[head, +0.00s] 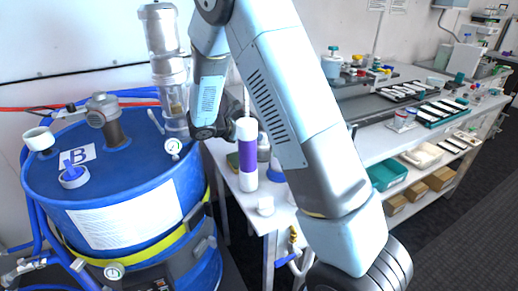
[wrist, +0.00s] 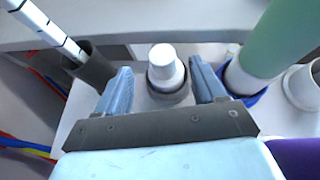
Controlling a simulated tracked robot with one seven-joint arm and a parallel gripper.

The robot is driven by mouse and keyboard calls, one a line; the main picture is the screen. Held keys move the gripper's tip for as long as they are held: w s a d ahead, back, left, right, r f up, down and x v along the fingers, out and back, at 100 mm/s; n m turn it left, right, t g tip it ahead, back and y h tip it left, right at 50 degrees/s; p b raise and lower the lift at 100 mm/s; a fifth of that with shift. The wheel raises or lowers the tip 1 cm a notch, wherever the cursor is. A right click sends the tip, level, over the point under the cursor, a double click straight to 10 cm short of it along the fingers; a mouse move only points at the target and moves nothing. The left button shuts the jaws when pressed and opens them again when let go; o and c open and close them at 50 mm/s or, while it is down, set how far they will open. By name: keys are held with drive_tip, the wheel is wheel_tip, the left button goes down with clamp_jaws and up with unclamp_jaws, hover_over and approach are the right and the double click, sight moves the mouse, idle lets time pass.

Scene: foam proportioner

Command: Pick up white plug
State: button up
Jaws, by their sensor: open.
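A white plug (wrist: 165,68) with a rounded top stands in a dark grey collar in the wrist view. My gripper (wrist: 161,70) is open, with one blue-grey finger on each side of the plug. Gaps show between the plug and both fingers, and the plug is not held. In the head view my arm hangs over the bench beside the blue drum, and my fingers are hidden there. I cannot make out this plug for sure in the head view.
A green-white cylinder (wrist: 262,45) in a blue collar stands close right of my right finger. A striped white rod (wrist: 48,30) in a dark holder is at left. A purple-banded cylinder (head: 247,155) stands near my wrist. The blue drum (head: 45,185) is at left.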

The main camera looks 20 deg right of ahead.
sight(262, 145)
drive_tip(key=x, duration=0.6)
drive_tip(key=shift+s+d+f, duration=0.1)
drive_tip(key=shift+d+f, duration=0.1)
drive_tip(key=shift+f, duration=0.1)
clamp_jaws()
idle(0.5)
